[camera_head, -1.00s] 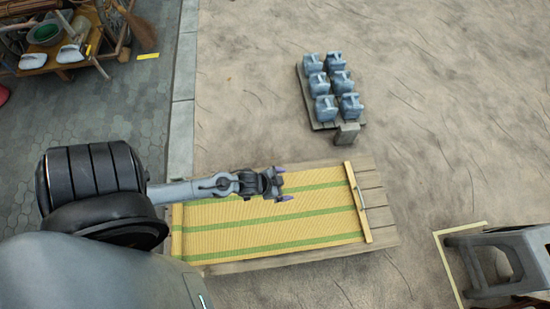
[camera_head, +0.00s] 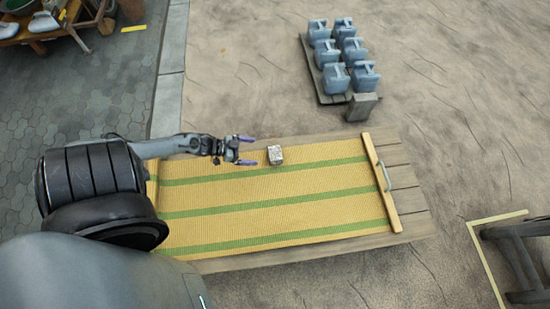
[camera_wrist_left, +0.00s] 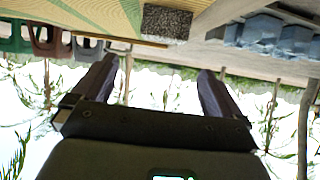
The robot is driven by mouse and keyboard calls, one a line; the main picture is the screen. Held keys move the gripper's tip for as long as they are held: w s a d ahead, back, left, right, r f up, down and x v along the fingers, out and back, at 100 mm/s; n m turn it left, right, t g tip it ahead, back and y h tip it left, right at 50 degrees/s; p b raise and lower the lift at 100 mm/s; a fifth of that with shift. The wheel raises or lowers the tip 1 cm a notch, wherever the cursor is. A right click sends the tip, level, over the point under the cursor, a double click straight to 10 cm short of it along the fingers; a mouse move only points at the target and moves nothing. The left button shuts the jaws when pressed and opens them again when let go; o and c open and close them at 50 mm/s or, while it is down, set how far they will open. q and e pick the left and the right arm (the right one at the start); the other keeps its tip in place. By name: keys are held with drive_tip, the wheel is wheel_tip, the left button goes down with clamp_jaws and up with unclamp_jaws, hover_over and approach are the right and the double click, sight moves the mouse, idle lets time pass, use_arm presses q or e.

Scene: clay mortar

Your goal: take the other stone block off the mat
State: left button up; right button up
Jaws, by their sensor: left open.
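A small speckled grey stone block (camera_head: 275,155) sits on the yellow mat with green stripes (camera_head: 270,215), near its far edge. It also shows at the top of the left wrist view (camera_wrist_left: 166,23). My left gripper (camera_head: 247,150) is just left of the block, open and empty, with its purple fingertips pointing right toward it. In the left wrist view, the two fingers (camera_wrist_left: 157,85) are wide apart with nothing between them. My right gripper is in neither view.
The mat lies on a wooden platform (camera_head: 415,205) with a wooden bar (camera_head: 382,180) at its right end. Several blue-grey jugs (camera_head: 337,78) stand on a pallet at the back. A dark-legged stand (camera_head: 520,260) is at the right edge. Paved ground is open around the platform.

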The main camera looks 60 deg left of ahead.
sight(273, 153)
use_arm(q)
drive_tip(key=shift+w+a+f+b, duration=0.15)
drive_tip(key=shift+a+f+b, duration=0.15)
drive_tip(key=shift+f, duration=0.25)
drive_tip(key=b+x, duration=0.2)
drive_tip(key=x, duration=0.3)
drive_tip(key=shift+r+b, duration=0.15)
drive_tip(key=shift+b, duration=0.15)
drive_tip(key=shift+w+d+f+b, duration=0.2)
drive_tip(key=shift+w+f+b, duration=0.3)
drive_tip(key=shift+b, duration=0.2)
drive_tip(key=b+x, duration=0.2)
drive_tip(key=x, duration=0.1)
drive_tip(key=shift+w, duration=0.1)
drive_tip(key=shift+w+d+b, duration=0.2)
drive_tip(key=shift+w+b, duration=0.1)
drive_tip(key=shift+w, duration=0.1)
drive_tip(key=shift+s, duration=0.1)
drive_tip(key=shift+c, duration=1.1)
drive_tip(key=c, duration=1)
